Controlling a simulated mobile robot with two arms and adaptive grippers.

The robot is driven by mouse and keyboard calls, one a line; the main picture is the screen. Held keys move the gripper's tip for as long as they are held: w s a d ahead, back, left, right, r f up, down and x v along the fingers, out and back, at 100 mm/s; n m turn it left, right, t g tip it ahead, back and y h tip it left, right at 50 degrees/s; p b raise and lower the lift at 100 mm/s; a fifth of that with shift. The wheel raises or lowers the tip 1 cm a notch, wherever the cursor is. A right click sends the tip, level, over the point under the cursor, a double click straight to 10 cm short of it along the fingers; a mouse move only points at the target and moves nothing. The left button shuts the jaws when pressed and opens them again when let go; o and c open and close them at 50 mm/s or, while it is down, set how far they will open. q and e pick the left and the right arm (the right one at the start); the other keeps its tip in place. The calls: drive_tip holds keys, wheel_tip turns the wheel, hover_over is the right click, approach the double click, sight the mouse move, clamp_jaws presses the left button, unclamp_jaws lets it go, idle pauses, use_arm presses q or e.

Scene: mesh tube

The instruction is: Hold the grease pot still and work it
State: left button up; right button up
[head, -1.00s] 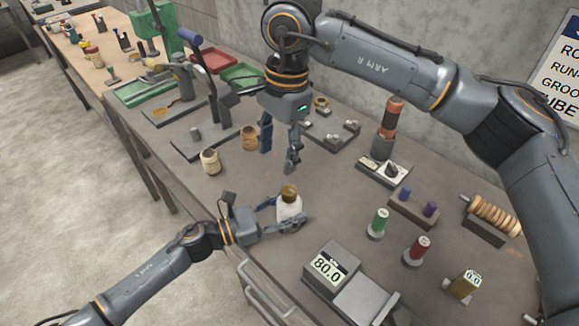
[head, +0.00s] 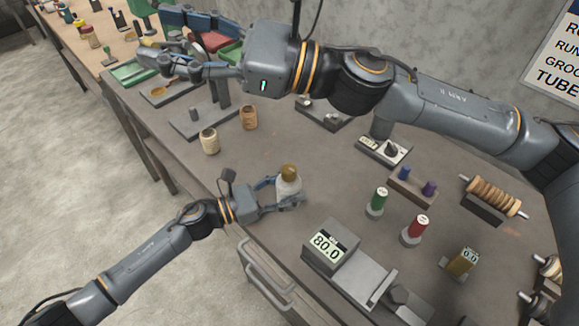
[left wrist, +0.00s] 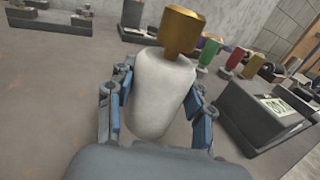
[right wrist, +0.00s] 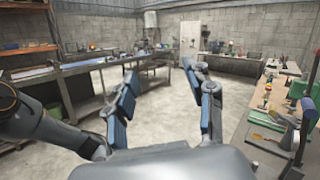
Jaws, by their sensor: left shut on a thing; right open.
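The grease pot, a white rounded body with a brass-coloured cap, is upright near the bench's front edge in the head view (head: 289,187) and fills the middle of the left wrist view (left wrist: 158,95). My left gripper (head: 287,191) is shut around the white body from both sides, leaving the cap (left wrist: 181,30) free above the fingers. My right gripper (head: 160,38) is open and empty, high over the far left of the bench and well away from the pot. Its spread fingers also show in the right wrist view (right wrist: 160,78), pointing out over the room.
A scale (head: 328,248) reading 80.0 stands right of the pot. Two small tubs (head: 209,141) (head: 249,117) sit farther left. The bench between the tubs and pot is clear. My right arm hides part of the back.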

drive_tip(key=w+d+f+m+t+h, duration=0.3)
drive_tip(key=w+d+m+t, duration=0.15)
drive_tip(key=m+t, duration=0.3)
drive_tip(key=m+g+h, duration=0.2)
drive_tip(key=m+h, duration=0.4)
drive_tip(key=h, duration=0.6)
approach(290, 169)
drive_tip(key=x, duration=1)
clamp_jaws()
